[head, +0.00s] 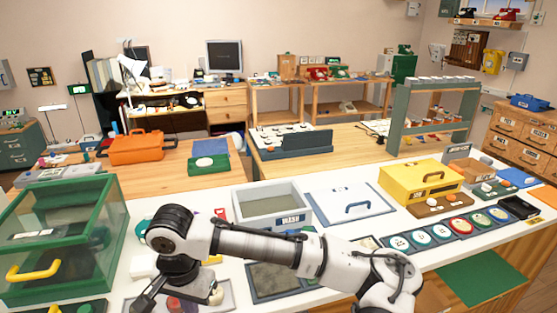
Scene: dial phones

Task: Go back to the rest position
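My white and black arm reaches from the lower right across the front of the white counter (335,225) to the left. Its wrist points down near the front edge of the picture. My gripper (150,295) is at the lower left, low over the counter, just right of the green glass-sided case (60,235). A dark finger-like part shows, but the rest is hidden by the wrist or cut off. I cannot see whether it is open or shut, or whether it holds anything. A small red round thing (173,304) sits close beside it.
A yellow case (420,178) and a row of round dials (440,232) stand to the right. Some white counter is bare between them.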

